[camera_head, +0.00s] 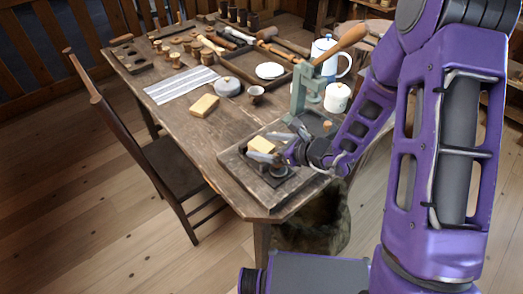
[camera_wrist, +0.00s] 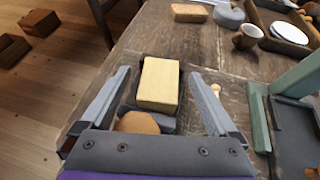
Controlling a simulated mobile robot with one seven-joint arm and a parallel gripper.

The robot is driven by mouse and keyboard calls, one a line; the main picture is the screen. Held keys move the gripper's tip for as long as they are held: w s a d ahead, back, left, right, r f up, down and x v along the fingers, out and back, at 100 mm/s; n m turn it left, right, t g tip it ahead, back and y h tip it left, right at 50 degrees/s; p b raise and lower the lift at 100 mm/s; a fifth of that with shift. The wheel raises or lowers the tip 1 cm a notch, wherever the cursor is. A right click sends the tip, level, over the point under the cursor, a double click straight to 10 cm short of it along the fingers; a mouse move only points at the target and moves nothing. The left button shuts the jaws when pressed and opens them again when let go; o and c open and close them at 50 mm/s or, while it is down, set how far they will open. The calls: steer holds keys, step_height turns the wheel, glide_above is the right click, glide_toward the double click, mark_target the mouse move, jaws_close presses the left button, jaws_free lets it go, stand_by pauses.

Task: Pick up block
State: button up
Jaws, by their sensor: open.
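A pale yellow wooden block (camera_wrist: 159,83) lies on a dark flat base near the front corner of the table, and it also shows in the head view (camera_head: 262,144). My gripper (camera_wrist: 160,75) is open, with one finger on each side of this block and a visible gap on both sides. In the head view my gripper (camera_head: 264,157) is low beside the block, partly covering it. I cannot tell how far the fingers are above the base. A second, tan block (camera_head: 205,105) lies further back on the table and shows at the top of the wrist view (camera_wrist: 189,12).
A rounded tan thing (camera_wrist: 138,122) sits just in front of the block, close to my gripper's palm. A green press (camera_head: 305,95) stands to the right. A lidded grey pot (camera_head: 228,86), a small brown cup (camera_head: 256,93) and a striped cloth (camera_head: 180,85) lie behind. A chair (camera_head: 150,150) stands left.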

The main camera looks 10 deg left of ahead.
jaws_close()
stand_by(0.4)
